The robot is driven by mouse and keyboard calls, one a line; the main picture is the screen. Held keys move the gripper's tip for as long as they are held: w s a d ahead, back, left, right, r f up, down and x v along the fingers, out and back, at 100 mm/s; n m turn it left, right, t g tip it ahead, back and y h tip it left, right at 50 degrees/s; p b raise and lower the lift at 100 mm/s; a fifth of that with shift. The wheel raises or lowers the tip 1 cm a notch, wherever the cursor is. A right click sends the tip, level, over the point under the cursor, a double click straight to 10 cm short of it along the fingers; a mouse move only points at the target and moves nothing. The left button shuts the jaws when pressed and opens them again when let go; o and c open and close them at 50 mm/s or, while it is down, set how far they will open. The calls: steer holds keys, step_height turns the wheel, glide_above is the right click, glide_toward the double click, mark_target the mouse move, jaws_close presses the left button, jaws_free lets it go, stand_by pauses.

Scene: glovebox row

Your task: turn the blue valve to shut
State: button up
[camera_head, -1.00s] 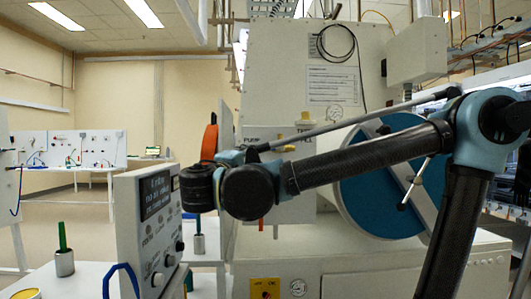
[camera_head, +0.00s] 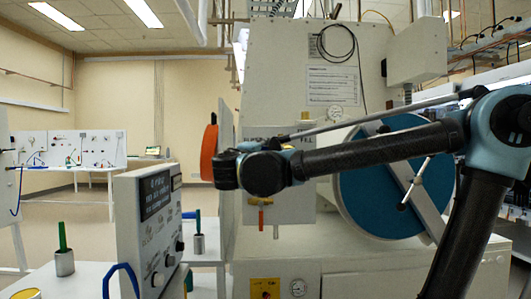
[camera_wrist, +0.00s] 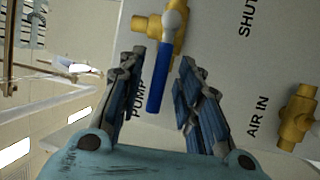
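The blue valve shows in the wrist view as a blue lever handle (camera_wrist: 159,78) on a brass body (camera_wrist: 161,27), mounted on a pale panel beside the word PUMP. The handle points down in that picture, toward my palm. My gripper (camera_wrist: 161,58) is open, with one finger on each side of the handle. Gaps show on both sides, so it does not grip the handle. In the head view my wrist (camera_head: 226,170) is in front of the panel (camera_head: 290,207), and my forearm hides the blue valve and my fingers.
Another brass fitting (camera_wrist: 297,117) is by the AIR IN label. An orange disc (camera_head: 208,152) stands left of my wrist. A control box (camera_head: 150,230) and cups with green (camera_head: 65,262) and blue handles stand at front left.

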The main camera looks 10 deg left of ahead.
steer(key=shift+w, duration=0.45)
jaws_close()
steer(key=shift+s+f+n, duration=0.1)
steer(key=shift+n, duration=0.2)
